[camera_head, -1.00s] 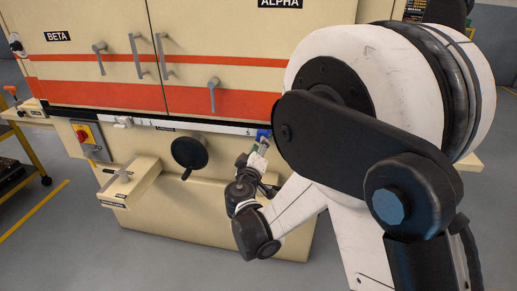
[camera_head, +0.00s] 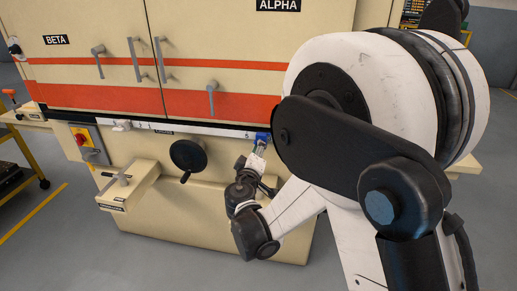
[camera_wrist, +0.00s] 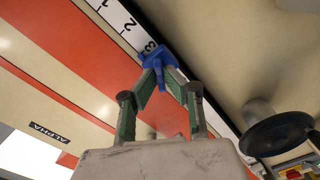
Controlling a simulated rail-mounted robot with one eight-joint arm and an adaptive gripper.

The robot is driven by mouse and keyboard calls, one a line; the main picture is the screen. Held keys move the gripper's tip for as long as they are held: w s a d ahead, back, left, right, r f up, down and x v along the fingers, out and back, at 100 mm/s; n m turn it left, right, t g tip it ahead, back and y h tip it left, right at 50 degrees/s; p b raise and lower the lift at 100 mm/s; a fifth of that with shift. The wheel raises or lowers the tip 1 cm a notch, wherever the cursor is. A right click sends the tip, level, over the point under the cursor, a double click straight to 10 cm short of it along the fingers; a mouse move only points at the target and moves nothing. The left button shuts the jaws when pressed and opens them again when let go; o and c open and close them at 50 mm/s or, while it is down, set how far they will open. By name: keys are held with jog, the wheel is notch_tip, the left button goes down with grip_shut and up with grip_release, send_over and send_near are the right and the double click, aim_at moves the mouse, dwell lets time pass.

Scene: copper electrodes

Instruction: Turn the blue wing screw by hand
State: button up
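The blue wing screw (camera_head: 263,137) sits on the white scale strip along the front of the cream machine, just left of my arm in the head view. In the wrist view the blue wing screw (camera_wrist: 156,57) is at top centre, beside the scale's printed 3. My gripper (camera_wrist: 160,76) reaches up to it, with green-padded fingers drawn close together on either side of the screw. The fingertips appear shut on it. In the head view my gripper (camera_head: 258,153) is small, and its fingertips are hard to make out against the screw.
A black handwheel (camera_head: 189,155) projects from the machine left of my gripper; the wrist view shows it at right (camera_wrist: 277,132). The scale strip (camera_head: 202,130) runs below the orange-striped doors. A cream block (camera_head: 128,184) juts out at lower left. Grey floor is clear in front.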

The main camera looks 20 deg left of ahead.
jog(key=o, duration=0.4)
jog(key=shift+c, duration=0.2)
jog(key=shift+s, duration=0.1)
jog(key=shift+s+d, duration=0.2)
jog(key=shift+s, duration=1.25)
jog(key=shift+s+d, duration=0.15)
jog(key=shift+s, duration=1.3)
